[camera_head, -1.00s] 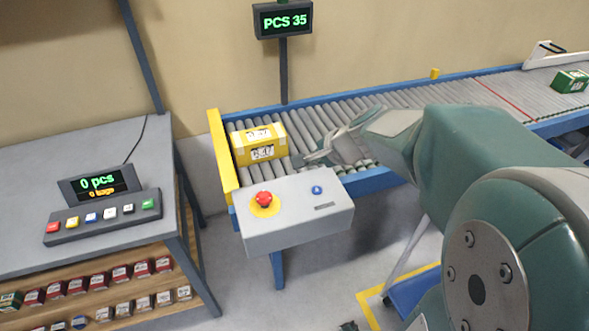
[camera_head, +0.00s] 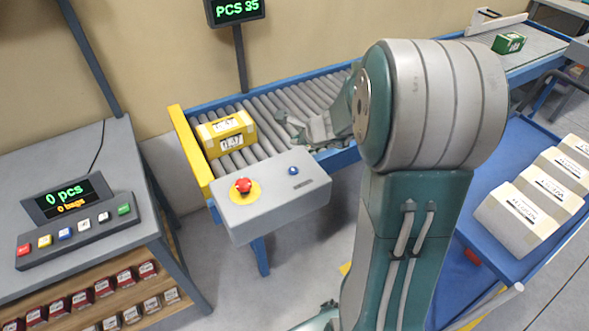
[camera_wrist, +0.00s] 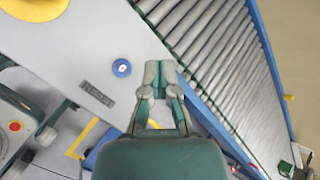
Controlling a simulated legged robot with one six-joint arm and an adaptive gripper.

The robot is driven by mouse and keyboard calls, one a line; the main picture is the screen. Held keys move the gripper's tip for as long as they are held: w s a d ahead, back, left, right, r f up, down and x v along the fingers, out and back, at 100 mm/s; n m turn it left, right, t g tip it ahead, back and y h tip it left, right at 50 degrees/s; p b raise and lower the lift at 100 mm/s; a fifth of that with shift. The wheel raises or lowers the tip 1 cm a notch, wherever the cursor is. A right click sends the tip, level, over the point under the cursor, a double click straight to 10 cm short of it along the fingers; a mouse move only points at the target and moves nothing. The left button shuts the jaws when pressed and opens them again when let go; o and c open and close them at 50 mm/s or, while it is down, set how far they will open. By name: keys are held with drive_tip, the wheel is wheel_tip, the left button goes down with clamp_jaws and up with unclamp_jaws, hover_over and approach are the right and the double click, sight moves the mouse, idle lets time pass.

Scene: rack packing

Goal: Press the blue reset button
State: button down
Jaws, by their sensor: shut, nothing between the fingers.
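The blue reset button (camera_head: 293,170) is a small round button on the top of a light grey control box (camera_head: 262,216). In the wrist view the button (camera_wrist: 122,68) sits left of my gripper (camera_wrist: 161,68), with a dark RESET label (camera_wrist: 97,94) beside it. My gripper (camera_head: 281,124) is shut and empty. In the head view it is behind the box, over the conveyor rollers, apart from the button. A red mushroom button (camera_head: 243,186) on a yellow disc is on the box's left part.
A yellow carton (camera_head: 226,134) lies on the roller conveyor (camera_head: 262,106) near its yellow end plate (camera_head: 190,152). A green box (camera_head: 508,43) is at the far right. A desk with a keypad (camera_head: 79,231) stands left. White packages (camera_head: 530,207) lie in a blue cart at right.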

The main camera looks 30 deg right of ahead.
sight(296, 170)
drive_tip(key=f, duration=0.1)
drive_tip(key=a+f, duration=0.1)
drive_tip(key=f, duration=0.1)
drive_tip(key=shift+a, duration=0.15)
drive_tip(key=f, duration=0.2)
drive_tip(key=d+f, duration=0.1)
drive_tip(key=f, duration=0.1)
drive_tip(key=shift+d+f, duration=0.15)
drive_tip(key=shift+f, duration=0.25)
drive_tip(key=shift+a+f, duration=0.25)
drive_tip(key=shift+a, duration=0.15)
drive_tip(key=shift+d, duration=0.25)
drive_tip(key=shift+a, duration=0.15)
drive_tip(key=shift+f, duration=0.15)
drive_tip(key=shift+f, duration=0.2)
